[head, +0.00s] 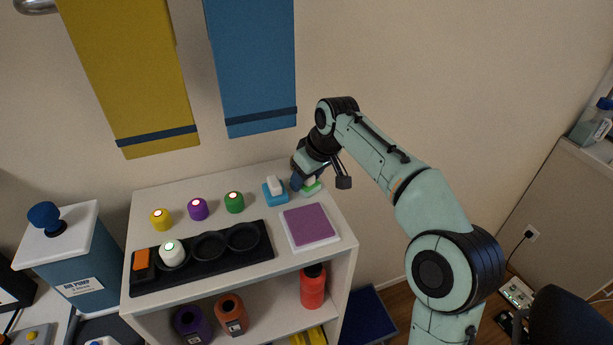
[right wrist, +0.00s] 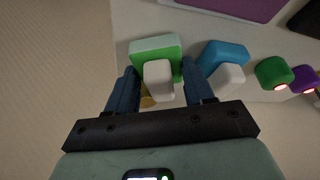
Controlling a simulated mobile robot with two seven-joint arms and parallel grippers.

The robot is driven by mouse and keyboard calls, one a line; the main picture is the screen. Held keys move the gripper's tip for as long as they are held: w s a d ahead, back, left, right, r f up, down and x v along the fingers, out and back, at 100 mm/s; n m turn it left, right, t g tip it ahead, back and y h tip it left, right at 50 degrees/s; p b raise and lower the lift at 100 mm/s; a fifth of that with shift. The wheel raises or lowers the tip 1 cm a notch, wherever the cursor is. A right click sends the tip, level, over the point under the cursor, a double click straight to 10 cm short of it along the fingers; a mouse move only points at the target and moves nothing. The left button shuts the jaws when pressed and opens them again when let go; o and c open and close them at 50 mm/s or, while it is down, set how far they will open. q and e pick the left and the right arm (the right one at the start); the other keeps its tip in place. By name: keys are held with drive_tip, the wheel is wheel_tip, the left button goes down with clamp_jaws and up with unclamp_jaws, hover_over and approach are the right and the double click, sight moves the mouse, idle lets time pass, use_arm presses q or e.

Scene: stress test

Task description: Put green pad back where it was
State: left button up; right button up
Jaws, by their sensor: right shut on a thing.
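The green pad (right wrist: 155,46) has a white block-shaped handle (right wrist: 158,80) on it. In the head view the pad (head: 312,188) is at the back right of the white shelf top, partly hidden by my right gripper (head: 304,184). In the right wrist view my right gripper (right wrist: 156,84) has its two blue fingers on either side of the white handle, shut on the pad. The pad is at the shelf top; whether it touches the surface I cannot tell. My left gripper is not in view.
A blue pad with a white handle (head: 275,191) is close to the left of the green one. Green (head: 234,202), purple (head: 198,209) and yellow (head: 161,219) buttons stand further left. A purple-topped square (head: 309,225) and a black tray (head: 200,278) lie in front.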

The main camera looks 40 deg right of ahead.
drive_tip(key=shift+f, duration=0.15)
drive_tip(key=o, duration=0.8)
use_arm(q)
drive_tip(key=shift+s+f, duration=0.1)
use_arm(e)
drive_tip(key=shift+r, duration=0.4)
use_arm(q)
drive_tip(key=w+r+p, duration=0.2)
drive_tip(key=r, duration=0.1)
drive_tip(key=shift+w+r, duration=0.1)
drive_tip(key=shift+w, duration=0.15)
use_arm(e)
drive_tip(key=v, duration=1.1)
drive_tip(key=shift+s+r, duration=0.25)
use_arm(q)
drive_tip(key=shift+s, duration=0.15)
use_arm(e)
drive_tip(key=shift+f, duration=0.1)
